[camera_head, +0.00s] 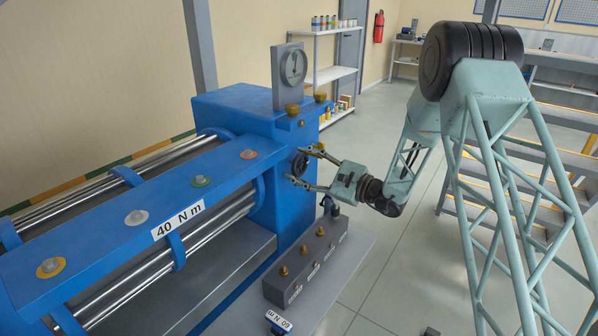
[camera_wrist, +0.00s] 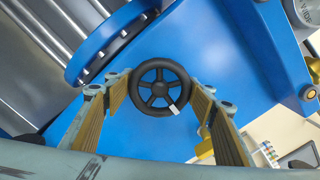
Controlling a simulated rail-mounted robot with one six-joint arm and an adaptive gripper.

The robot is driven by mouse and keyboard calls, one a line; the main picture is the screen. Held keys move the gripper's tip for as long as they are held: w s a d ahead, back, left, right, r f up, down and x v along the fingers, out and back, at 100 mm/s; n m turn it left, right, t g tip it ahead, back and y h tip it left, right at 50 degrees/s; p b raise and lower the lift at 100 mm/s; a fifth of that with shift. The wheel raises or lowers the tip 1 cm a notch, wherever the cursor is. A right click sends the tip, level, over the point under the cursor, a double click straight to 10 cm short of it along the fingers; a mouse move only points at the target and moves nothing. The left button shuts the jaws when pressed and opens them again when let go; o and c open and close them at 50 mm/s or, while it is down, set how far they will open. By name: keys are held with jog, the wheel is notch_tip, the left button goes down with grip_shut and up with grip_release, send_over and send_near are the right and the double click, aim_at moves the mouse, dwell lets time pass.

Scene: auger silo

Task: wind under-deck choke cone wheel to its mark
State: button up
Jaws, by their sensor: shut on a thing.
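The choke cone wheel (camera_wrist: 143,98) is a small black spoked handwheel on the blue housing (camera_wrist: 245,60). A white tab (camera_wrist: 175,109) sits on its lower right rim in the wrist view. In the head view the wheel (camera_head: 299,164) is small and partly hidden by my fingers at the right end of the blue machine. My gripper (camera_head: 305,168) reaches it from the right. In the wrist view my gripper (camera_wrist: 161,92) has one finger on each side of the rim and is shut on the wheel. I cannot make out a separate mark beside the wheel.
A round dial (camera_head: 293,66) stands on top of the blue housing, with brass knobs (camera_head: 292,110) below it. A grey block (camera_head: 305,265) with several brass fittings lies below my gripper. A "40 N m" label (camera_head: 178,221) is on the blue beam.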

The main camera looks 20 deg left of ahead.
jog(key=n+b, duration=0.1)
jog(key=n, duration=0.8)
jog(key=shift+n, duration=0.4)
dwell(0.4)
jog(key=o, duration=0.9)
jog(key=shift+d, duration=0.15)
jog(key=shift+v, duration=5.9)
jog(key=shift+s, duration=0.1)
